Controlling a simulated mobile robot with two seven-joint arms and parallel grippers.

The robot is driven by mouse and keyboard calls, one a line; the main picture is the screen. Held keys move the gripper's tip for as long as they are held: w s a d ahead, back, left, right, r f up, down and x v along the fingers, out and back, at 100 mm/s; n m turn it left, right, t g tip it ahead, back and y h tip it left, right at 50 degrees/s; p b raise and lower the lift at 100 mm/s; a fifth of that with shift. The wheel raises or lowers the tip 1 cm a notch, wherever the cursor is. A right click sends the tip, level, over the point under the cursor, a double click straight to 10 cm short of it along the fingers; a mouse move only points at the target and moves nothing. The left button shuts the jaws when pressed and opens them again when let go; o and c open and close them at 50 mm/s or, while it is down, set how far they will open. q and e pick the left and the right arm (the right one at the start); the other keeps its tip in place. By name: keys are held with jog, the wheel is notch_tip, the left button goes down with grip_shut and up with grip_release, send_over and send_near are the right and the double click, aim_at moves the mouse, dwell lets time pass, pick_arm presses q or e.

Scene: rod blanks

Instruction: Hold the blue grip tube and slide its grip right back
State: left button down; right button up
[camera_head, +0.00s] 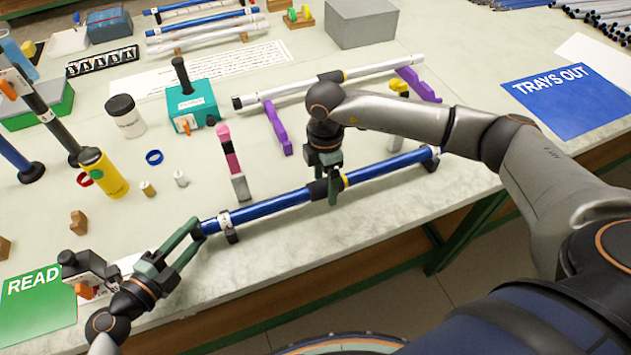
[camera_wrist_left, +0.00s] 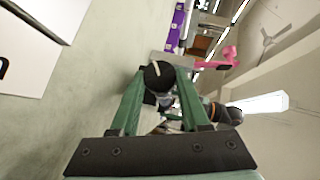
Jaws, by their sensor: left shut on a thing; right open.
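The blue grip tube (camera_head: 270,207) lies across dark supports near the table's front edge. Its black grip (camera_head: 318,189) sits around the tube near mid-length, beside a yellow band (camera_head: 345,180). My left gripper (camera_head: 197,231) is shut on the tube's left end; in the left wrist view the tube's dark round end cap (camera_wrist_left: 158,76) shows between the fingers. My right gripper (camera_head: 333,192) is open, pointing down at the black grip. Its fingers hide part of the grip, and I cannot tell whether they touch it.
A white tube (camera_head: 300,89) lies on purple supports (camera_head: 279,130) behind. A blue "TRAYS OUT" sheet (camera_head: 565,100) lies right; the table front right of centre is clear.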

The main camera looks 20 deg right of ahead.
jog(key=shift+f, duration=0.2)
grip_shut()
dwell(0.6)
